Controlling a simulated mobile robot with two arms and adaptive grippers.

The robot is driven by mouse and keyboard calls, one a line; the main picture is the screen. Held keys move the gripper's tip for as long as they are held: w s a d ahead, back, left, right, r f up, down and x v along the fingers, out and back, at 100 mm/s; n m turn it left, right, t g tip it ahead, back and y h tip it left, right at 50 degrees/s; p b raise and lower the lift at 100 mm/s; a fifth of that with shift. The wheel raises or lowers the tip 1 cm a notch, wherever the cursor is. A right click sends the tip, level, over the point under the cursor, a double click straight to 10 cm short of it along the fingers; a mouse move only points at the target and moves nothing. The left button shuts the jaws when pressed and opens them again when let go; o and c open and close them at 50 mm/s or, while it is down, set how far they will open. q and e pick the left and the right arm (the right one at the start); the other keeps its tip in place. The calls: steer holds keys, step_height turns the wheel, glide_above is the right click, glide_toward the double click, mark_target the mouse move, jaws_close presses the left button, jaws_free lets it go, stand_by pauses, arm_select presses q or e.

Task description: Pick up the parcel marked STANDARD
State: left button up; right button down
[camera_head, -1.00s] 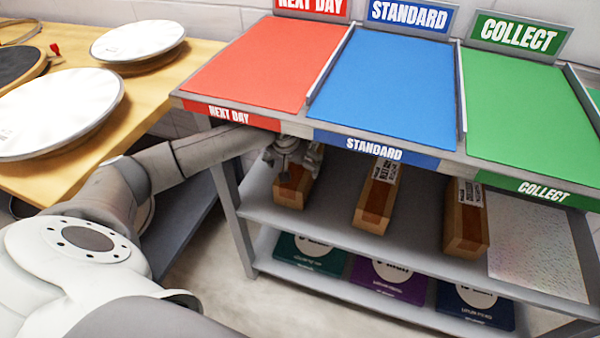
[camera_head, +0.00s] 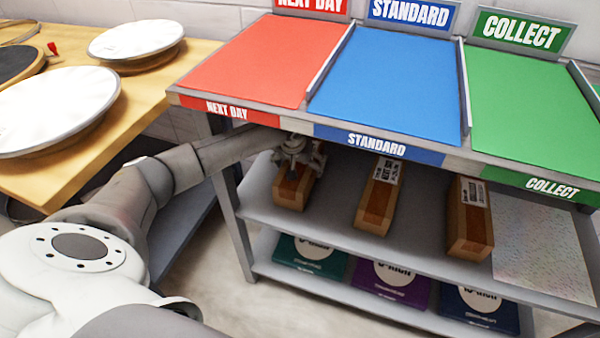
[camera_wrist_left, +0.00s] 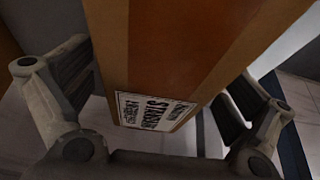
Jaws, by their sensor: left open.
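The parcel marked STANDARD (camera_head: 290,193) is a brown box with a darker tape band, the leftmost on the shelf under the counter. In the left wrist view the parcel (camera_wrist_left: 170,50) lies between my spread fingers, and its white label (camera_wrist_left: 152,112) reads STANDARD. My left gripper (camera_head: 297,165) is over this parcel and partly covers its top and label in the head view. In the wrist view the left gripper (camera_wrist_left: 165,92) is open, one finger on each side of the box, not closed on it. My right gripper is not in view.
A parcel labelled NEXT DAY (camera_head: 376,207) and another parcel (camera_head: 469,230) stand to the right on the same grey shelf (camera_head: 335,228). The counter edge (camera_head: 330,133) hangs close above my left wrist. Red, blue and green trays lie on top.

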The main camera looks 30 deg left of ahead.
arm_select(q)
steer(key=c, duration=1.5)
steer(key=shift+r, duration=0.1)
steer(key=shift+c, duration=0.5)
steer(key=shift+r, duration=0.15)
